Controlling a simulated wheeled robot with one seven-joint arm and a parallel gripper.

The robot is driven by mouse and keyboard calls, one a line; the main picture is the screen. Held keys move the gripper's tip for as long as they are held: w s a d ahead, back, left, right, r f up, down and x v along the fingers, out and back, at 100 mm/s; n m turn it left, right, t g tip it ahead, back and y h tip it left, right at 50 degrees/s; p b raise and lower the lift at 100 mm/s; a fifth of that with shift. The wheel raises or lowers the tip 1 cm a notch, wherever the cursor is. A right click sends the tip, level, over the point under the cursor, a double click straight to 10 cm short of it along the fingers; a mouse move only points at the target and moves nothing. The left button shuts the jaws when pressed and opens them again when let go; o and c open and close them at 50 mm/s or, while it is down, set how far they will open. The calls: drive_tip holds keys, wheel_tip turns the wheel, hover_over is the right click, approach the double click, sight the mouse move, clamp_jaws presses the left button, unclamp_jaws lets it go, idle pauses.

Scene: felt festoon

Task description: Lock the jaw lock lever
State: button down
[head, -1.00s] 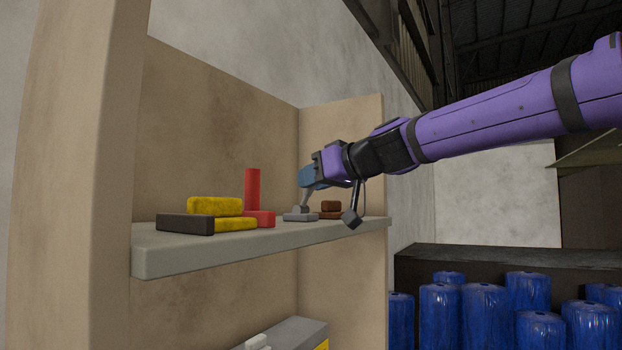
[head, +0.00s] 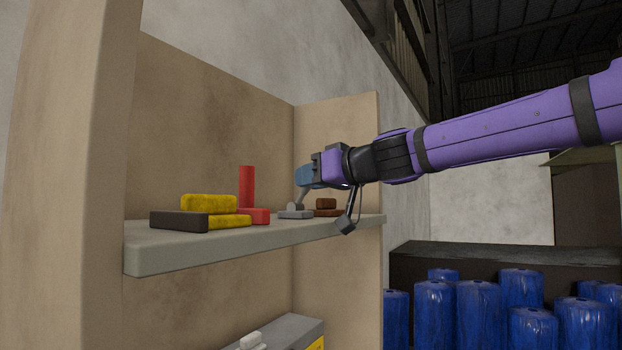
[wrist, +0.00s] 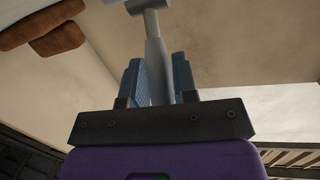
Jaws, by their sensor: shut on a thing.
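The jaw lock lever is a light grey rod on a small grey block. In the head view the lever (head: 297,206) stands on the shelf, and its lower end meets the grey base block (head: 296,215). My gripper (head: 302,182) has blue fingers and reaches in from the right above the block. In the wrist view the lever (wrist: 154,62) runs up between the two blue fingers of my gripper (wrist: 159,78) to a thicker cross-piece (wrist: 145,5). The fingers are shut on the lever. The lever's gripped end is hidden in the head view.
On the shelf (head: 240,240) sit yellow blocks (head: 210,204), a black block (head: 180,221), a red piece with an upright post (head: 247,187), and brown blocks (head: 326,207) close beside the grey base. A grey box (head: 285,335) stands below. Blue barrels (head: 480,305) stand at right.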

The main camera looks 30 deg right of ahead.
drive_tip(key=c, duration=0.9)
unclamp_jaws()
drive_tip(key=v, duration=1.1)
drive_tip(key=shift+a+f, duration=0.1)
drive_tip(key=shift+f, duration=0.05)
drive_tip(key=s+f+m+g+h, duration=0.2)
drive_tip(key=s+f, duration=0.5)
drive_tip(key=f, duration=0.6)
drive_tip(key=s+a+f+m+g+h, duration=0.1)
drive_tip(key=s+f+g+h, duration=0.4)
drive_tip(key=f, duration=0.9)
drive_tip(key=shift+s+a+f+m+g, duration=0.3)
drive_tip(key=shift+s+a+m+g, duration=0.1)
drive_tip(key=shift+s+g, duration=0.8)
